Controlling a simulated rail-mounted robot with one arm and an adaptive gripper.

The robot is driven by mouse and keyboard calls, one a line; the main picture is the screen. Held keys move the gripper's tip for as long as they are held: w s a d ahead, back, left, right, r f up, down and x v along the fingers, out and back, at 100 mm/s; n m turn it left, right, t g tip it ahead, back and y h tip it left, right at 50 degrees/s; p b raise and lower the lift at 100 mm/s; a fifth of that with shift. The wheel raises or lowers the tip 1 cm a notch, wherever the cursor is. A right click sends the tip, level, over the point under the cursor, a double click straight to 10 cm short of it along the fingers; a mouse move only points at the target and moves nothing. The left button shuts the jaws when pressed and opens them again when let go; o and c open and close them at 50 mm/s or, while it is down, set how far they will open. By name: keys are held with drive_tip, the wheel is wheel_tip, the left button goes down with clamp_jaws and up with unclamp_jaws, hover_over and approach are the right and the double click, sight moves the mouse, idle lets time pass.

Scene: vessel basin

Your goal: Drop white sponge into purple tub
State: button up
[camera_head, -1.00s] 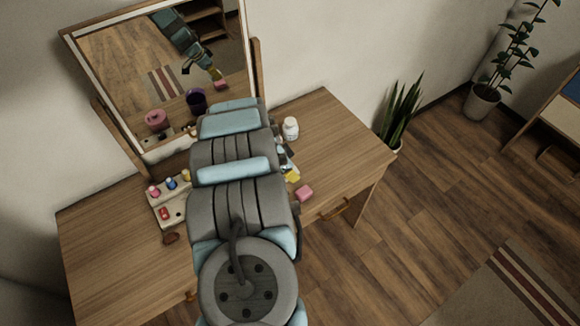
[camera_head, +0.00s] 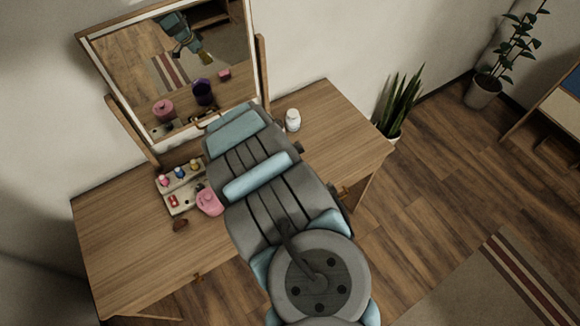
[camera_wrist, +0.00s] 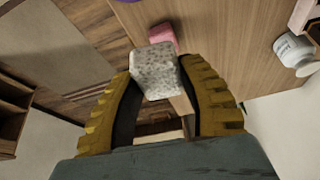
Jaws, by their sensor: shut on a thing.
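The white sponge (camera_wrist: 155,66), a pale speckled block, is between the yellow fingers of my gripper (camera_wrist: 158,84) in the wrist view. The gripper is shut on it and holds it above the wooden dressing table. In the head view my arm hides the gripper and the sponge from direct sight; the gripper shows only small in the mirror. The purple tub is hidden behind my arm in the head view. Only its reflection (camera_head: 203,94) shows in the mirror, right of a pink pot's reflection.
A pink pot (camera_head: 208,202) stands beside a tray (camera_head: 182,192) of small coloured bottles. A white bottle (camera_head: 293,120) stands at the back of the table (camera_head: 130,255). A pink block (camera_wrist: 162,36) lies on it. The mirror (camera_head: 258,48) rises behind. The table's left part is mostly clear.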

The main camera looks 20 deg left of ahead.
drive_tip(key=shift+s+d+r, duration=0.1)
drive_tip(key=shift+s+r, duration=0.3)
drive_tip(key=shift+s+d+r+p, duration=0.1)
drive_tip(key=shift+s+d+p, duration=0.05)
drive_tip(key=shift+s+p, duration=0.4)
